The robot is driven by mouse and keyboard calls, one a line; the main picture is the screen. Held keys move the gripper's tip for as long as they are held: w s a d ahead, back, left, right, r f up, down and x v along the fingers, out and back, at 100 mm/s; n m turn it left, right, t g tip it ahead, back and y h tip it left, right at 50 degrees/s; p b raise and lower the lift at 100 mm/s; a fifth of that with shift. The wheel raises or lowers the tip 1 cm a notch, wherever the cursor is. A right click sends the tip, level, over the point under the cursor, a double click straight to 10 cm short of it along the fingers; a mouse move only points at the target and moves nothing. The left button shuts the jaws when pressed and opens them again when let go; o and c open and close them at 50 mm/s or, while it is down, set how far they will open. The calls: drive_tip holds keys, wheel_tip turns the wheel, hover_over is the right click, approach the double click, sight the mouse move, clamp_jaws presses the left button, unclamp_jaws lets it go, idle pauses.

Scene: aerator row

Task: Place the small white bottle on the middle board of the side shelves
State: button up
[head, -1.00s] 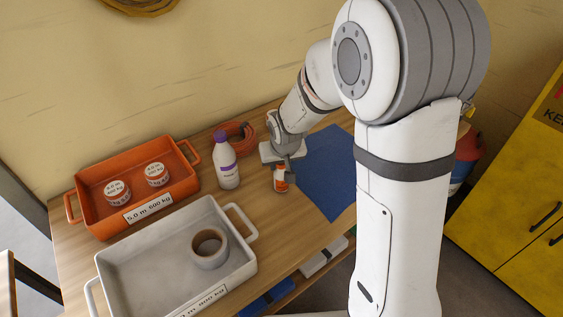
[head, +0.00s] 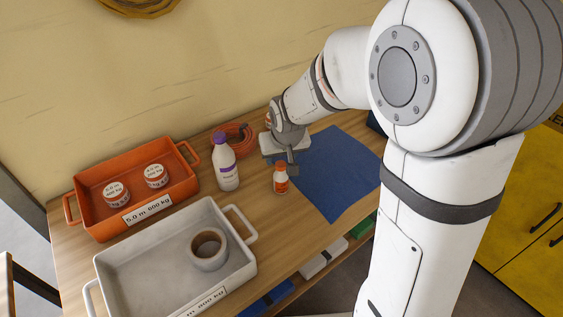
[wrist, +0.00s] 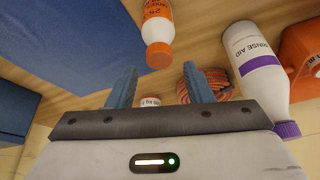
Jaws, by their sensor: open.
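The small white bottle (head: 281,181), with an orange cap and orange label, stands upright on the wooden bench beside the blue mat. In the wrist view the small bottle (wrist: 157,30) lies beyond the fingertips, apart from them. My gripper (head: 291,168) is just behind and above it in the head view. My gripper's two blue fingers (wrist: 160,72) are spread, with nothing held between them. I cannot make out the side shelves or their middle board in these views.
A larger purple-capped rinse aid bottle (head: 225,165) stands to the left, near a coiled orange cord (head: 238,135). An orange tray (head: 180,185) and a grey tray (head: 125,270) fill the bench's left. The blue mat (head: 330,175) is bare. A yellow cabinet (head: 530,240) stands right.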

drive_tip(key=s+d+r+m, duration=0.1)
drive_tip(key=s+d+r, duration=0.5)
drive_tip(key=s+r, duration=0.2)
drive_tip(key=shift+s+r+g, duration=0.15)
drive_tip(key=shift+s+g, duration=0.15)
drive_tip(key=shift+s, duration=0.35)
drive_tip(key=shift+m+g+h, duration=0.4)
drive_tip(key=shift+m+g, duration=0.1)
drive_tip(key=shift+m, duration=0.1)
drive_tip(key=s+d, duration=0.2)
drive_tip(key=s, duration=0.2)
drive_tip(key=s+d, duration=0.2)
drive_tip(key=s, duration=0.2)
drive_tip(key=s+d, duration=0.2)
drive_tip(key=s, duration=0.1)
drive_tip(key=shift+s, duration=0.4)
drive_tip(key=shift+c, duration=0.4)
drive_tip(key=shift+s, duration=0.15)
drive_tip(key=shift+c, duration=0.6)
